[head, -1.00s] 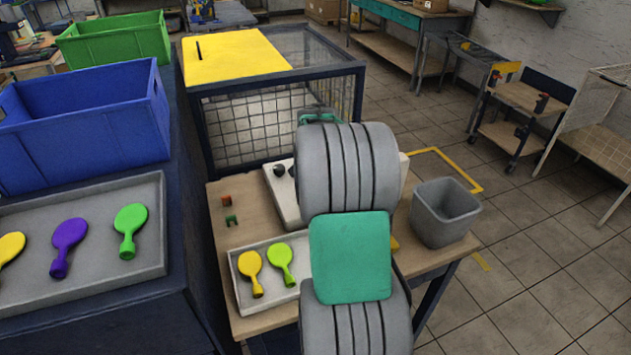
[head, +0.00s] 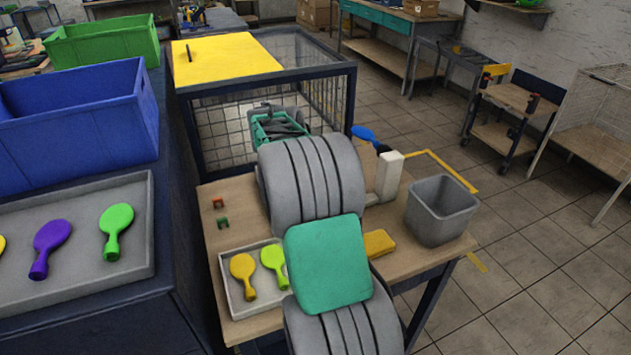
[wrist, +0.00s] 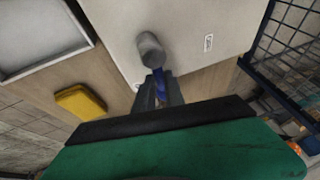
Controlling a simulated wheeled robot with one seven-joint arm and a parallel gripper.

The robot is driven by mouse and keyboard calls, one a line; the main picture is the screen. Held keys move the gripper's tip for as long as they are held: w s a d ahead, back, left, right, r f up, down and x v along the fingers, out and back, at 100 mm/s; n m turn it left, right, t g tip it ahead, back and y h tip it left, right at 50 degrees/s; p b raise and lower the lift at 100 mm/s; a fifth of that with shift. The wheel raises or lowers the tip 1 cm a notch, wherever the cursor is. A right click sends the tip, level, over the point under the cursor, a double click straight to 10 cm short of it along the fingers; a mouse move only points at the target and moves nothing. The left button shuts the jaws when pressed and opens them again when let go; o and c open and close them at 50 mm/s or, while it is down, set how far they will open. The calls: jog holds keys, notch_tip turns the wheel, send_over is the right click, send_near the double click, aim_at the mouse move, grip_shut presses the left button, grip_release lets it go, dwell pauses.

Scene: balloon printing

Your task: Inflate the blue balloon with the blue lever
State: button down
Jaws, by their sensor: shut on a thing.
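My gripper (wrist: 160,84) is shut on a narrow strip of blue in the wrist view, which I take for the blue balloon (wrist: 160,84); the fingers hide most of it. Its tip is close to a grey cylinder (wrist: 151,48) on the white machine (wrist: 195,35); I cannot tell whether they touch. In the head view, a blue paddle-shaped handle (head: 363,132) on a dark stem, likely the blue lever, leans up left above the machine's white post (head: 390,176). My arm hides the gripper, balloon and most of the machine there.
A tray (head: 232,309) with yellow and green balloons is on the table's front left. A yellow block (head: 379,243) and a grey bin (head: 441,210) are at the right. A wire cage (head: 330,95) with a yellow top stands behind.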

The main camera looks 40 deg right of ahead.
dwell(0.4)
jog(key=c, duration=1.4)
grip_release()
jog(key=v, duration=0.7)
jog(key=shift+a+r, duration=0.15)
jog(key=shift+r, duration=0.25)
